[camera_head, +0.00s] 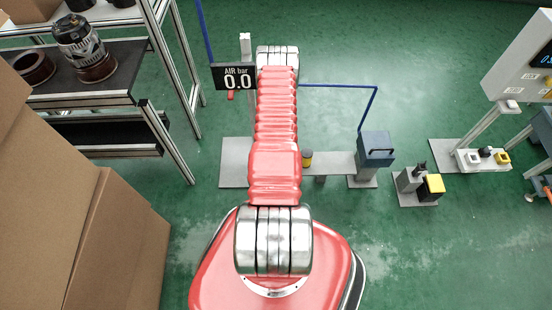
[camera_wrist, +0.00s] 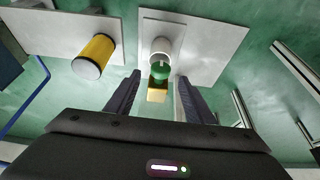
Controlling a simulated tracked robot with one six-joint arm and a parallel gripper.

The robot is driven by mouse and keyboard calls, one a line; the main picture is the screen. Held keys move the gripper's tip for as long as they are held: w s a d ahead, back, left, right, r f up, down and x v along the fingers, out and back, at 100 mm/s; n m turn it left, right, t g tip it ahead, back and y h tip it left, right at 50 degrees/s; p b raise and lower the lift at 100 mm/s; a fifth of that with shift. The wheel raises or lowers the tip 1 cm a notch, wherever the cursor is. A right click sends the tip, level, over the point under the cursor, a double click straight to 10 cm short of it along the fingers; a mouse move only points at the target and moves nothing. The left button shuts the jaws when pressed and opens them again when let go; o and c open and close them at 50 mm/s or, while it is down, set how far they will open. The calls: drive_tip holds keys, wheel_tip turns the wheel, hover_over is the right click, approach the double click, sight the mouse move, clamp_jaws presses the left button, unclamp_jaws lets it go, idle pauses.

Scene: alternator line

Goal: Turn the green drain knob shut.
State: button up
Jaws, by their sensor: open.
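The green drain knob (camera_wrist: 160,71) shows in the wrist view, at the end of a white cylindrical fitting (camera_wrist: 161,49) on a pale plate. A small tan block (camera_wrist: 157,95) shows at the knob's near side. My gripper (camera_wrist: 158,77) is open, with one dark finger on each side of the knob in the picture. I cannot tell how far the knob lies beyond the fingertips; no contact shows. In the head view my red arm hides the knob and my gripper.
A yellow cylinder (camera_wrist: 94,55) stands left of the knob in the wrist view. In the head view, an AIR bar display (camera_head: 236,78) reads 0.0. A blue-grey box (camera_head: 376,146) stands to the right, shelving (camera_head: 135,98) and cardboard boxes (camera_head: 75,200) to the left.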

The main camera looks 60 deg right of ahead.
drive_tip(key=shift+x, duration=2.7)
drive_tip(key=shift+c, duration=0.3)
